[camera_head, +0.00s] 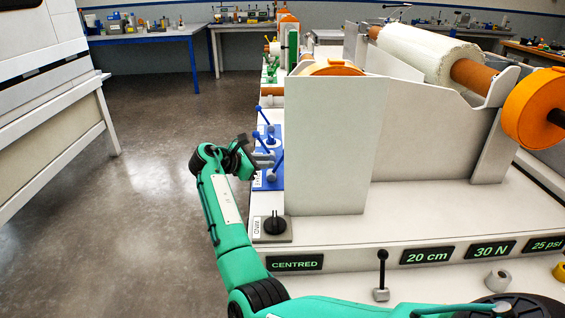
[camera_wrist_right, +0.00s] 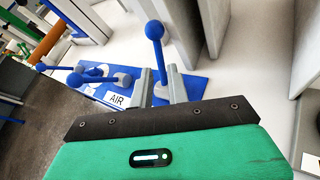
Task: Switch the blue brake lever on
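Several blue levers with ball tops stand on a blue panel (camera_wrist_right: 195,88) at the left end of the white machine. One blue lever (camera_wrist_right: 156,58) stands between the two fingers of my right gripper (camera_wrist_right: 160,82). The fingers are apart, with a small gap beside the shaft, and I see no firm grip. A label on the panel reads AIR; no brake label is readable. My left gripper is not in view.
The white upright plate (camera_head: 335,145) stands just right of the levers. A black knob (camera_head: 275,224) on a grey plate is nearer. A black-topped lever (camera_head: 382,270) stands at the front, near lit displays. Clear floor (camera_head: 140,210) lies to the left.

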